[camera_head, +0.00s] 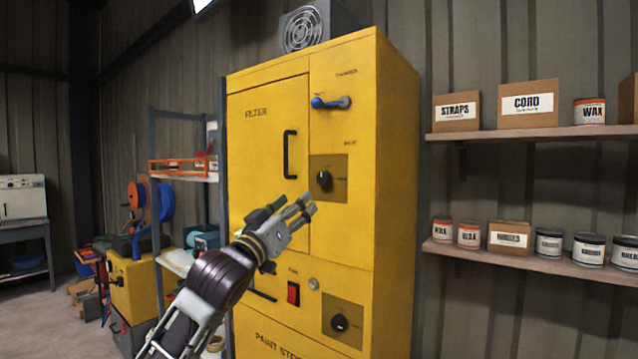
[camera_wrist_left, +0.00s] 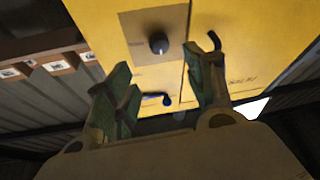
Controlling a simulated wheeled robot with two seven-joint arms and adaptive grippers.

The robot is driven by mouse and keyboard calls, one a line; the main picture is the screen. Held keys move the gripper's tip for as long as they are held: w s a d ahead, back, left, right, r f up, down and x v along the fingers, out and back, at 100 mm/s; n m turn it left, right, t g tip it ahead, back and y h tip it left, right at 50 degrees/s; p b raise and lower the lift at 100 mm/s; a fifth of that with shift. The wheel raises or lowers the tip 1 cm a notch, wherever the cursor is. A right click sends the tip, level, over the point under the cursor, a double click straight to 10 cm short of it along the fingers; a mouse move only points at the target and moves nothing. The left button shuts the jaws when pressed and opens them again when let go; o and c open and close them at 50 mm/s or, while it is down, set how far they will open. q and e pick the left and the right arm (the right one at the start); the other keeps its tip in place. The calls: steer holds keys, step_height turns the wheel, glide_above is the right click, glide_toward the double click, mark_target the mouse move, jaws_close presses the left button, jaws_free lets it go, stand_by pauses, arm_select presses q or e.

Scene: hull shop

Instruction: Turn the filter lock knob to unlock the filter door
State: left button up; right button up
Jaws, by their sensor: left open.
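A tall yellow cabinet (camera_head: 400,170) has a door marked FILTER (camera_head: 262,175) with a black bar handle (camera_head: 290,154). Right of that door, a black round knob (camera_head: 324,180) sits on a darker square plate; its small lettering is unreadable. My left gripper (camera_head: 298,204) is open and empty in front of the cabinet, below and left of this knob in the head view. In the left wrist view, which is turned over, the knob (camera_wrist_left: 158,43) shows beyond the spread fingers (camera_wrist_left: 157,62), apart from them. The door looks closed. My right gripper is out of view.
A blue-tipped lever (camera_head: 332,103) is above the knob. A second black knob (camera_head: 340,322) and a red switch (camera_head: 293,293) are lower on the cabinet. Shelves with boxes and tins (camera_head: 530,134) stand right; a cluttered rack (camera_head: 185,175) stands left.

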mark_target(322, 180)
arm_select(q)
steer(key=shift+p+x, duration=1.25)
steer(key=shift+x, duration=3.45)
steer(key=shift+p+x, duration=0.35)
steer(key=shift+x, duration=0.9)
steer(key=shift+w+d+r, duration=0.15)
steer(key=shift+w, duration=0.05)
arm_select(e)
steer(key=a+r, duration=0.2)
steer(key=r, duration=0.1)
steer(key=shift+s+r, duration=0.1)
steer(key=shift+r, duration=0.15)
arm_select(q)
steer(key=c, duration=0.9)
steer(key=shift+c, duration=0.6)
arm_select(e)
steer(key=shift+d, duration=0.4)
